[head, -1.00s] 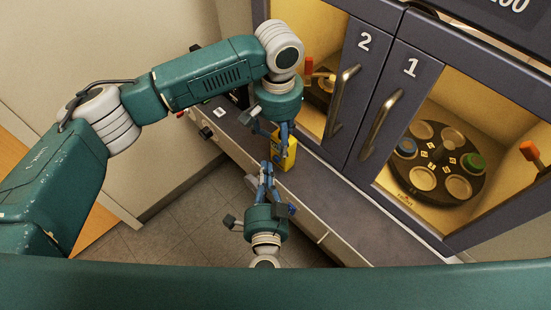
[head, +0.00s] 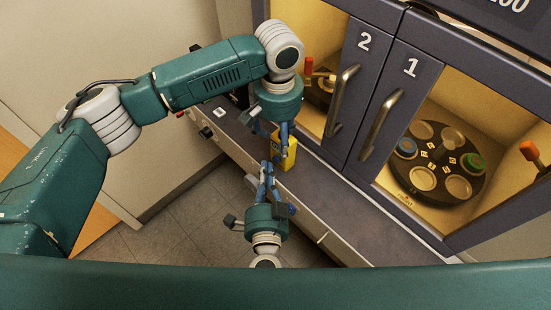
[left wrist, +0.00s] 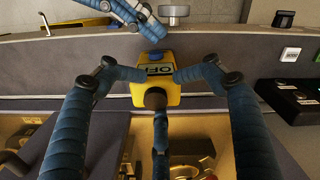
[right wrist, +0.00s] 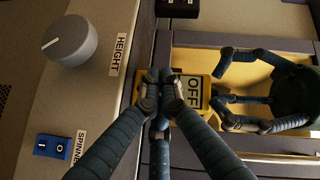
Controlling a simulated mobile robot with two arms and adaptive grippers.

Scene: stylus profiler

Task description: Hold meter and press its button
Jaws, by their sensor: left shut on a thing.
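The meter (head: 287,156) is a small yellow box with a display reading OFF, seen in the left wrist view (left wrist: 142,97) and the right wrist view (right wrist: 180,82). My left gripper (head: 283,137) is shut on it, one finger on each side, above the grey ledge; the fingers also show in the left wrist view (left wrist: 160,74). My right gripper (head: 269,166) has its fingers together, empty, close to the meter. In the right wrist view its fingertips (right wrist: 160,88) overlap the meter's edge; I cannot tell whether they touch.
Behind the ledge (head: 330,203) stand dark cabinet doors marked 2 (head: 362,42) and 1 (head: 410,68), with bar handles. A round sample carousel (head: 437,160) sits inside. A HEIGHT knob (right wrist: 69,41) and blue rocker switch (right wrist: 54,147) are on the front panel. The ledge is clear at right.

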